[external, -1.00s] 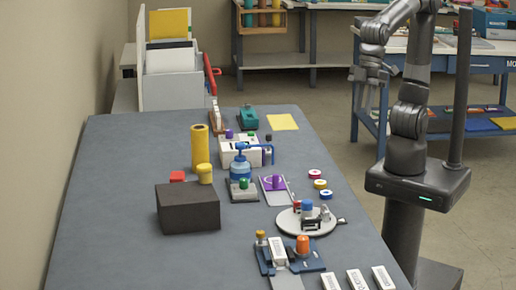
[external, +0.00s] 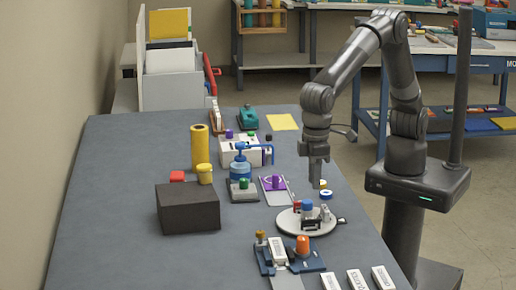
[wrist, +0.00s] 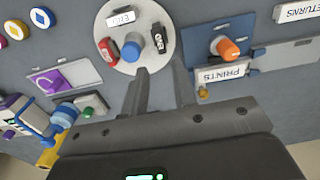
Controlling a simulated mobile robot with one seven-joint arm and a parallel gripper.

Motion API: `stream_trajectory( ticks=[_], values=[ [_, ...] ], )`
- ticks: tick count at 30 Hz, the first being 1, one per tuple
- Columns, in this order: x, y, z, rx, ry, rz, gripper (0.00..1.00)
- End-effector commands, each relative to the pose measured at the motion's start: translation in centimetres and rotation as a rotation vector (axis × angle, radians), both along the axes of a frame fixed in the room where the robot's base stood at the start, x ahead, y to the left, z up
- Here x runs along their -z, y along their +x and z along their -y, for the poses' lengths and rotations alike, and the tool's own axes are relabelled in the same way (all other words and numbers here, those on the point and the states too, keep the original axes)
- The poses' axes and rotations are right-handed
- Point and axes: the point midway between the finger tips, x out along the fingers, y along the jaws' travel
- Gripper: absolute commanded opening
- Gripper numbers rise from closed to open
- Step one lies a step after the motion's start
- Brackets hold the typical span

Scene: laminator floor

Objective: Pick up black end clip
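A black clip with a white label reading END (wrist: 124,19) stands on the round grey turntable (wrist: 136,67) in the wrist view. A second black clip with a white label (wrist: 161,41) stands on the same turntable; its lettering is hard to read. A red clip (wrist: 105,50) and a blue knob (wrist: 131,50) are also there. In the external view the END clip (external: 325,213) is on the turntable's right part. My gripper (wrist: 160,68) is open and empty, pointing down above the turntable's far side in the external view (external: 317,187), apart from the clips.
A blue fixture with an orange knob (external: 302,245) and a PRINTS block (wrist: 222,74) lie beside the turntable. A purple-handled plate (external: 276,189), a blue bottle (external: 239,166) and a dark box (external: 187,208) stand nearby. The table's left front is clear (external: 110,240).

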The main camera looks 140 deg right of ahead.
Motion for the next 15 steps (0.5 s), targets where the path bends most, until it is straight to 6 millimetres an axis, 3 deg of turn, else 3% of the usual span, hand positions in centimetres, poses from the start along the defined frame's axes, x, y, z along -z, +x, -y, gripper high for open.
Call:
stream_trajectory(
  ticks=[15],
  values=[
    [6.1, 0.4, 0.0, 0.012, -0.002, -0.008, 0.25]
  ],
)
